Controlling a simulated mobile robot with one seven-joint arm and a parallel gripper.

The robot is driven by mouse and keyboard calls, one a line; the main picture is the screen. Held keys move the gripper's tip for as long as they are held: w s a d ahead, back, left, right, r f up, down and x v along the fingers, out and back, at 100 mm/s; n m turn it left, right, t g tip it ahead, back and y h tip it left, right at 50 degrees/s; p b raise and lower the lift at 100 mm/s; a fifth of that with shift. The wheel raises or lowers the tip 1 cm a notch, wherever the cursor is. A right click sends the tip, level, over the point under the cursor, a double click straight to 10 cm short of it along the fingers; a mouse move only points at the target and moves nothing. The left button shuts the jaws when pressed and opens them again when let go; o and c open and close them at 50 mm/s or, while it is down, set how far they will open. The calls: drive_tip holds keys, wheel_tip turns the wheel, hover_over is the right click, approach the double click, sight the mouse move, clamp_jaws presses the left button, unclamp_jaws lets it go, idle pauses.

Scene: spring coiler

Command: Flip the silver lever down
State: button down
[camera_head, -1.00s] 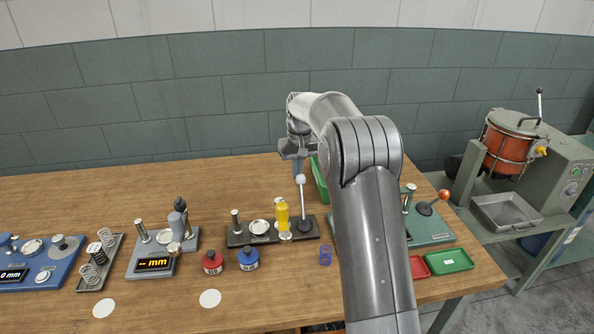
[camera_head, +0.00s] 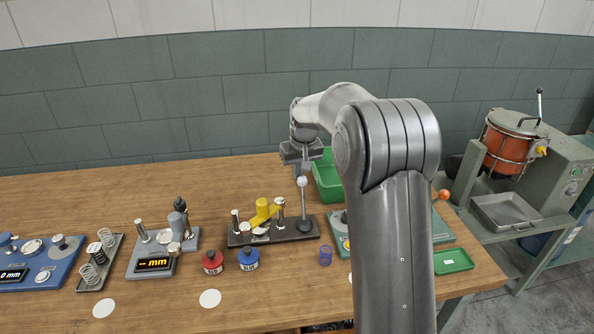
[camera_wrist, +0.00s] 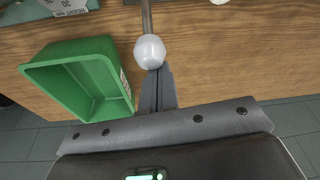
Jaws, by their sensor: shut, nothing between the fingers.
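The silver lever (camera_head: 304,205) stands nearly upright at the right end of a dark base plate (camera_head: 240,239), with a pale ball knob (camera_head: 302,181) on top. In the wrist view, the ball knob (camera_wrist: 150,51) is right at the tips of my gripper (camera_wrist: 157,78), and the lever's rod (camera_wrist: 147,16) runs up out of the picture. My gripper (camera_head: 299,170) is shut and empty, behind and just above the knob in the head view. I cannot tell whether the fingertips touch the knob. A yellow part (camera_head: 263,212) lies tilted on the same base plate.
A green bin (camera_head: 327,180) stands close to the right of my gripper; it shows at left in the wrist view (camera_wrist: 48,72). The wood behind the base plate is clear.

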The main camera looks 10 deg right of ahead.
drive_tip(key=s+t, duration=0.5)
drive_tip(key=s, duration=0.9)
drive_tip(key=shift+f, duration=0.4)
drive_tip(key=shift+s+d, duration=0.1)
drive_tip(key=w+r, duration=0.3)
drive_tip(key=r, duration=0.1)
drive_tip(key=s+r, duration=0.4)
drive_tip(key=s, duration=0.4)
drive_tip(key=shift+a+r+t, duration=0.2)
drive_tip(key=shift+r+t, duration=0.05)
drive_tip(key=shift+t, duration=0.15)
